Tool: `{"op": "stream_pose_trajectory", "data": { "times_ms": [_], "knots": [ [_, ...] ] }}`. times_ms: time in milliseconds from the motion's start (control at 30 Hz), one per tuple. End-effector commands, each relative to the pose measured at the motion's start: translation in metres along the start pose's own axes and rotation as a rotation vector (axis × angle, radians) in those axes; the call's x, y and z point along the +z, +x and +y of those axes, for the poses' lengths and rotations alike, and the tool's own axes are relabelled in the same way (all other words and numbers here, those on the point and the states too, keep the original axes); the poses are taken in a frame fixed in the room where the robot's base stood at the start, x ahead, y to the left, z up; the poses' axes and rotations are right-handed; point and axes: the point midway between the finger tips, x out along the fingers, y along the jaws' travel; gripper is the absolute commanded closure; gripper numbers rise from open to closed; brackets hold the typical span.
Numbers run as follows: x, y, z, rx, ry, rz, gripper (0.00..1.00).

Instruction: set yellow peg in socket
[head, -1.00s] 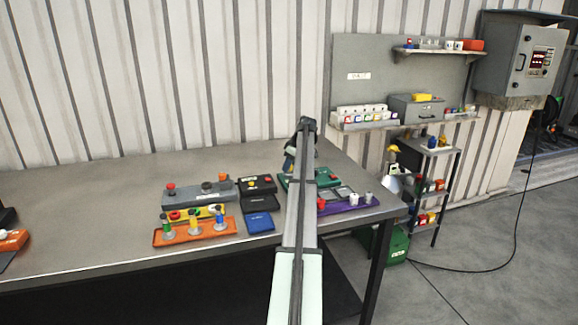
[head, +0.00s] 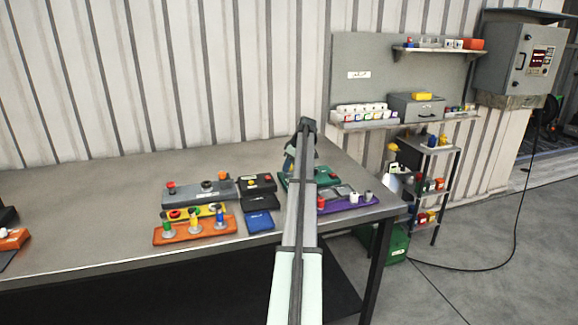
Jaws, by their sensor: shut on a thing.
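A yellow peg (head: 194,214) stands upright between a green peg (head: 166,222) and a blue peg (head: 220,212) on the orange base (head: 180,238). My gripper (head: 288,168) is well to the right of it, low over the left end of the teal base (head: 326,178). It is mostly hidden behind my own arm. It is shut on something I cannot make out. I cannot tell which opening is the socket.
A purple tray (head: 345,207) is at the table's right end. The table's left middle is clear.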

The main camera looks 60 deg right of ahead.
Motion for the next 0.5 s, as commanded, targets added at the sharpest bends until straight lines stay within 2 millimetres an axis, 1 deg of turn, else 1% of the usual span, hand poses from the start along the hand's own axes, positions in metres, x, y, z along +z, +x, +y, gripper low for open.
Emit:
{"op": "stream_pose_trajectory", "data": {
  "times_ms": [33, 500],
  "knots": [
    [0.0019, 0.0034, -0.0008, -0.003, 0.001, -0.005, 0.97],
    [0.0056, 0.0104, -0.0018, -0.006, 0.002, -0.009, 0.97]
  ]
}}
